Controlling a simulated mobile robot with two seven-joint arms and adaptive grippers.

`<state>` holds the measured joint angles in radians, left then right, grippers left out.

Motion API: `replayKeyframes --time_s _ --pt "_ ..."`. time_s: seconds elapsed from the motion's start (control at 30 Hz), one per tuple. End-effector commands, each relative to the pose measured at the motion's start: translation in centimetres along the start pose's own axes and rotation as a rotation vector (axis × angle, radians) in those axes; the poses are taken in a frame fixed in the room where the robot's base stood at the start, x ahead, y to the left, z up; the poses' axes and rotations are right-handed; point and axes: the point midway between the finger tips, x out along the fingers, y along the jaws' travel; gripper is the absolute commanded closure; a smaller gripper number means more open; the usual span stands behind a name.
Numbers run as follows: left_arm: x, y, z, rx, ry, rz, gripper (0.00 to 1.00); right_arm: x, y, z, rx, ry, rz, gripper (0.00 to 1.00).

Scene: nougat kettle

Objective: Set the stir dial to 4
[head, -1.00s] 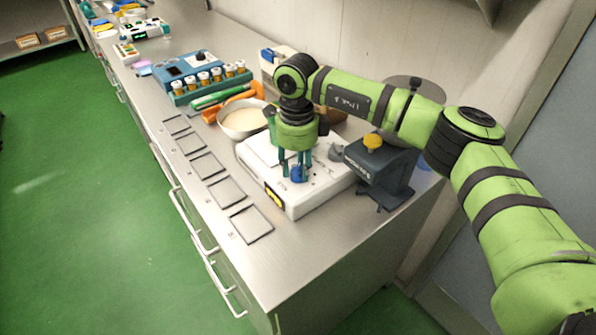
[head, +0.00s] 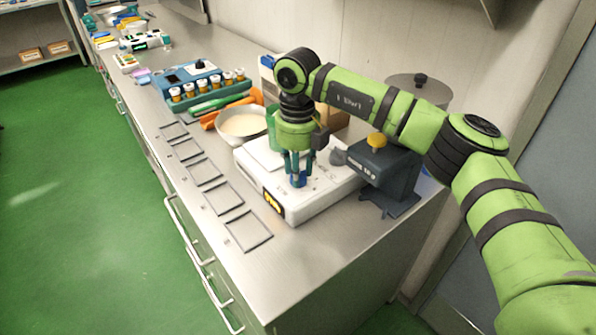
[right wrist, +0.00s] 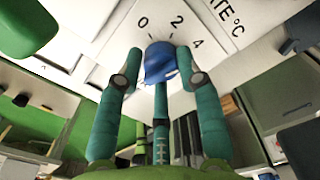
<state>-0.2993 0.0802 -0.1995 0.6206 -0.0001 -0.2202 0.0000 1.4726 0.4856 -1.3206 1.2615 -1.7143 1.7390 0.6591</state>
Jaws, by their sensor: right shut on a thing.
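The stir dial is a blue knob (right wrist: 160,62) in the right wrist view, with the marks 0, 2 and 4 printed on the white panel around it. Which mark it points to I cannot tell. In the head view it sits on the white kettle base (head: 330,194), mostly hidden by the fingers. My right gripper (head: 298,176) reaches down over the base and is shut on the dial; its teal fingers surround the knob in the right wrist view (right wrist: 160,75). My left gripper is not in view.
A dark stand with a yellow knob (head: 377,140) is just right of the base. A bowl of cream-coloured content (head: 243,124) and a blue rack of small jars (head: 205,87) stand behind. Flat grey-framed plates (head: 248,231) line the counter's left edge.

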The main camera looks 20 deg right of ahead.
Motion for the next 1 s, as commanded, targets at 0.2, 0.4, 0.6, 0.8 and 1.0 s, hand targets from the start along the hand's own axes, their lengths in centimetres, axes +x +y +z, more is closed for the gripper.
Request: replayKeyframes --time_s 0.2,0.4,0.6,0.8,1.0 --pt "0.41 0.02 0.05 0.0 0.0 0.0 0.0 -0.4 -0.1 0.36 0.095 -0.016 0.002 0.96" --pt "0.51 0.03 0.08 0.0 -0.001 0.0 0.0 -0.49 -0.17 0.39 0.135 -0.018 0.002 0.96" --pt "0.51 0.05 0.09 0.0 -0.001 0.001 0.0 -0.55 -0.2 0.4 0.144 -0.018 0.001 0.96" --pt "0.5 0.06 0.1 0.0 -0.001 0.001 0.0 -0.58 -0.23 0.41 0.144 -0.019 0.002 0.96" --pt "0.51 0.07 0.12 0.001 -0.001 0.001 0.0 -0.43 -0.23 0.3 0.142 -0.014 0.0 0.41"
